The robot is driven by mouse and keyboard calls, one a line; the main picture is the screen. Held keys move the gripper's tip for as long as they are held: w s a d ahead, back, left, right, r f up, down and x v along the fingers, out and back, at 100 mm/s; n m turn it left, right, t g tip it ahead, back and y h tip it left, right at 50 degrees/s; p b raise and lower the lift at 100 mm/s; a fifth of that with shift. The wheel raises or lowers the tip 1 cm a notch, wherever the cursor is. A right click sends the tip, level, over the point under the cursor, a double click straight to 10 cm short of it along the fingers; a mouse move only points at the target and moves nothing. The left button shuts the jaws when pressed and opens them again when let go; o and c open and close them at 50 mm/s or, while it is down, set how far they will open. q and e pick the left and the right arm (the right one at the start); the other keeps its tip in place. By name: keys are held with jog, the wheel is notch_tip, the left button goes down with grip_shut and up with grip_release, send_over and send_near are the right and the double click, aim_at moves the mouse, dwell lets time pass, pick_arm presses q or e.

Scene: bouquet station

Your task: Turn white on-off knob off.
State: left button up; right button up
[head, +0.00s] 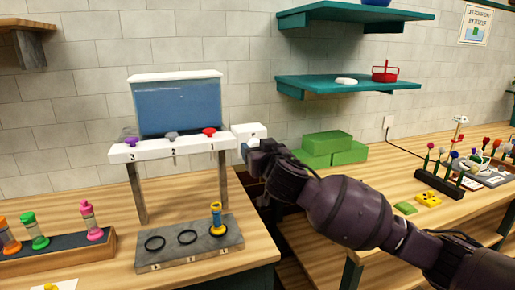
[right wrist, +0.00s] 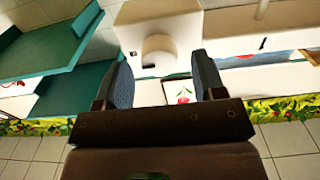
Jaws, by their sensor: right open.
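The white on-off knob (right wrist: 158,48) is a short round cylinder on the face of a white box (right wrist: 150,18) in the right wrist view. In the head view the white box (head: 246,131) is at the right end of the white shelf under the blue tank, and my gripper hides most of the knob. My right gripper (head: 252,155) is close in front of the box. In the right wrist view its two fingers (right wrist: 163,82) are open, one on each side of the knob in the picture; I cannot tell whether they touch it. My left gripper is not in view.
The tank (head: 180,105) stands on a shelf (head: 183,149) with purple, grey and red knobs. Below is a grey slab (head: 190,250) with rings and a yellow-blue vial (head: 216,218). A vial rack (head: 60,255) is left. Green blocks (head: 330,150) and teal shelves (head: 350,84) are right.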

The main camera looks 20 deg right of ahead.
jog(key=shift+w, duration=0.45)
jog(key=c, duration=0.9)
jog(key=n+p, duration=0.4)
jog(key=n, duration=0.5)
jog(key=n+p, duration=0.4)
jog(key=n, duration=0.4)
jog(key=shift+a+f+n, duration=0.2)
jog(key=shift+n, duration=0.2)
